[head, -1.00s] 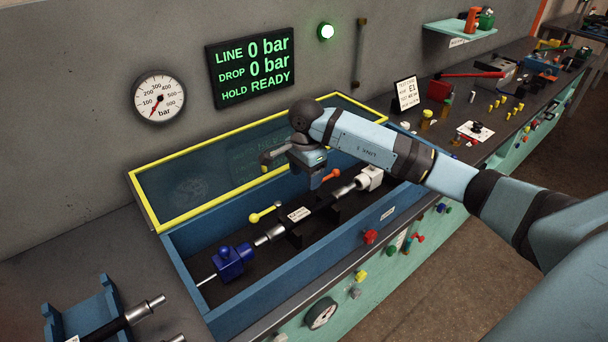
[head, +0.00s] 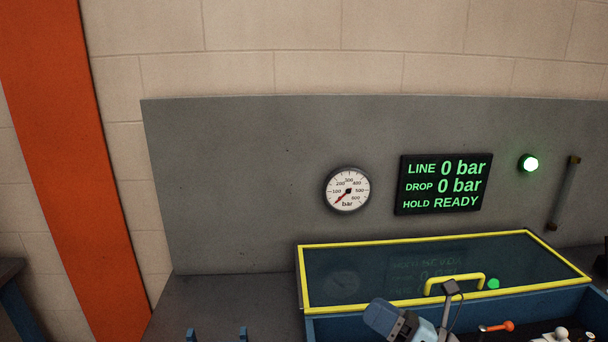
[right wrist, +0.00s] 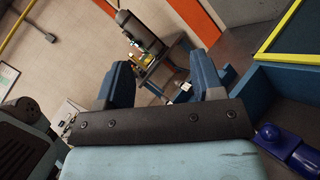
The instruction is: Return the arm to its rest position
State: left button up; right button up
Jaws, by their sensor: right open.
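My right gripper (head: 388,318) shows low in the head view, cut by the bottom edge, in front of the blue test box (head: 540,303). In the right wrist view its two blue fingers stand wide apart, with the empty gap (right wrist: 162,82) between them. Nothing is held. The rest of the right arm is mostly out of the picture. My left gripper is not in view.
An orange-handled valve (head: 497,327) shows inside. A blue fitting (right wrist: 285,145) lies near the gripper in the wrist view. The gauge (head: 347,190) and display (head: 443,184) read zero.

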jog(key=s+d+f+m+t+h, duration=0.3)
jog(key=d+m+h, duration=0.45)
jog(key=m, duration=0.65)
jog(key=s+d+f+m+t+h, duration=0.25)
jog(key=d+f+m+h, duration=0.25)
jog(key=m+h, duration=0.8)
jog(key=s+f+m+g+y, duration=0.2)
jog(key=s+f+m+g, duration=0.4)
jog(key=s, duration=0.4)
jog(key=s+f+m+g+y, duration=0.2)
jog(key=s+f+m+g, duration=0.4)
jog(key=s, duration=0.4)
jog(key=w+a+f+n+t+y+p, duration=0.2)
jog(key=w+a+f+t, duration=0.3)
jog(key=f, duration=0.5)
jog(key=shift+a+t+p, duration=0.4)
jog(key=shift+t, duration=0.05)
jog(key=shift+w+y, duration=0.1)
jog(key=shift+y, duration=0.15)
